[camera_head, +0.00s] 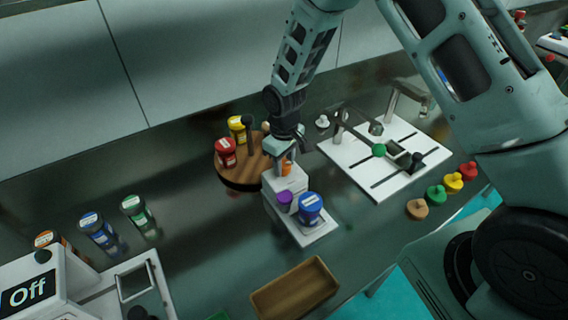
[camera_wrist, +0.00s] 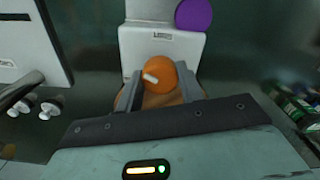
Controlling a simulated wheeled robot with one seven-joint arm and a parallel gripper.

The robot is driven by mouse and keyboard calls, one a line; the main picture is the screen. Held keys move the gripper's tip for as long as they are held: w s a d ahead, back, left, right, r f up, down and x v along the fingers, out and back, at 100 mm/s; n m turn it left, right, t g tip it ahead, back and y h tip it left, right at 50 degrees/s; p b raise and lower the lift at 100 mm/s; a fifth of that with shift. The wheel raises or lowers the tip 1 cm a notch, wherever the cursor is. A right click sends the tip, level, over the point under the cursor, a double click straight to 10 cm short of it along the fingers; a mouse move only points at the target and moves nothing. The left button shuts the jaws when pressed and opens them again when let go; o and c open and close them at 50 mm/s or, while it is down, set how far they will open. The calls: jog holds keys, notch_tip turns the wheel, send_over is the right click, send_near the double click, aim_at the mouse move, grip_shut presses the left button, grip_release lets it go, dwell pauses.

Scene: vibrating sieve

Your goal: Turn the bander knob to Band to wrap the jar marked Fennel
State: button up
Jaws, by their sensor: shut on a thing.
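My gripper (camera_head: 285,158) reaches down onto a small white machine (camera_head: 297,180), which I take to be the bander. Its jaws are shut on an orange round knob (camera_wrist: 160,74) with a white pointer mark. The knob also shows between the fingers in the head view (camera_head: 287,169). A label on the white housing (camera_wrist: 163,50) is too small to read. A jar with a blue lid (camera_head: 311,207) stands upright on the machine's front plate (camera_head: 316,232). Its white label is not legible, so I cannot tell whether it says Fennel. A purple round part (camera_head: 284,200) sits beside that jar.
A round wooden stand (camera_head: 232,172) holds red and yellow jars behind. A white board (camera_head: 372,180) with rods is to the right, with several coloured lids (camera_head: 436,194). A wooden tray (camera_head: 296,289) is in front. A machine reading Off (camera_head: 30,294) is lower left, near several jars.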

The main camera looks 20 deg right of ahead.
aim_at(284, 163)
jog(key=n, duration=0.5)
jog(key=shift+w+r+n, duration=0.1)
jog(key=shift+n, duration=0.2)
jog(key=n+p, duration=0.1)
jog(key=n, duration=0.4)
jog(key=shift+n, duration=0.3)
jog(key=o, duration=1)
notch_tip(284, 163, up, 17)
jog(key=shift+r+b, duration=0.15)
jog(key=shift+b, duration=0.75)
